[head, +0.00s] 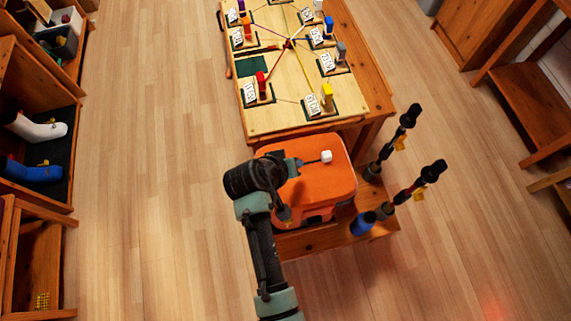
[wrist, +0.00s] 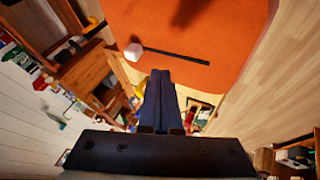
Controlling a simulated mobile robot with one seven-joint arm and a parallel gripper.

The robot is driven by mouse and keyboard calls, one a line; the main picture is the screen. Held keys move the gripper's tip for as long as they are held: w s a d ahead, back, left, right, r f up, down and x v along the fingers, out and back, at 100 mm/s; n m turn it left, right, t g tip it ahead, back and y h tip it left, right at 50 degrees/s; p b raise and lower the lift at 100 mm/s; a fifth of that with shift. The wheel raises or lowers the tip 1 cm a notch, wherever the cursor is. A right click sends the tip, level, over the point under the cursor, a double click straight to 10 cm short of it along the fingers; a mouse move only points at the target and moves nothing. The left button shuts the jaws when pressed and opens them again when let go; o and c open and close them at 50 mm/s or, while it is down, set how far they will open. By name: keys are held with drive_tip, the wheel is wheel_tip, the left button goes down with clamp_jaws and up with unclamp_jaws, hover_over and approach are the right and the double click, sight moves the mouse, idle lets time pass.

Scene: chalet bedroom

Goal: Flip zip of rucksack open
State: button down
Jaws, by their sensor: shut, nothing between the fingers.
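The orange rucksack (head: 335,187) sits on a low wooden bench, its broad top facing up. On it lies a dark straight zip strip (wrist: 178,56) with a white block-shaped pull (head: 326,156) at one end. In the wrist view the pull (wrist: 134,52) is at the strip's left end. My gripper (head: 296,165) is over the rucksack's top, left of the pull in the head view. In the wrist view its fingers (wrist: 160,73) are together and empty, pointing towards the strip. The gap between fingertips and rucksack is hard to judge. My arm hides the rucksack's left part.
Shelves with boots (head: 38,128) line the left. Floor is clear on both sides.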

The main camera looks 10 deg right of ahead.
drive_tip(key=v, duration=0.4)
drive_tip(key=shift+a, duration=0.15)
drive_tip(key=shift+a, duration=0.15)
drive_tip(key=w+a+r+t+y, duration=0.15)
drive_tip(key=w+r+t, duration=0.25)
drive_tip(key=r, duration=0.6)
drive_tip(key=w+a+r+t+b, duration=0.1)
drive_tip(key=w+a+r+t, duration=0.3)
drive_tip(key=r, duration=0.7)
drive_tip(key=w+d+r+t+y, duration=0.1)
drive_tip(key=w+r+t, duration=0.3)
drive_tip(key=r, duration=0.6)
wheel_tip(320, 180, up, 19)
drive_tip(key=s+a+t+y, duration=0.2)
drive_tip(key=s+t, duration=0.1)
drive_tip(key=t, duration=0.2)
drive_tip(key=s+a+r+n+t+y, duration=0.1)
drive_tip(key=s+r+t, duration=0.4)
drive_tip(key=s+r, duration=0.6)
wheel_tip(320, 180, up, 4)
drive_tip(key=shift+s+f+t+b, duration=0.1)
drive_tip(key=shift+s+t+b, duration=0.25)
drive_tip(key=shift+s+t, duration=0.05)
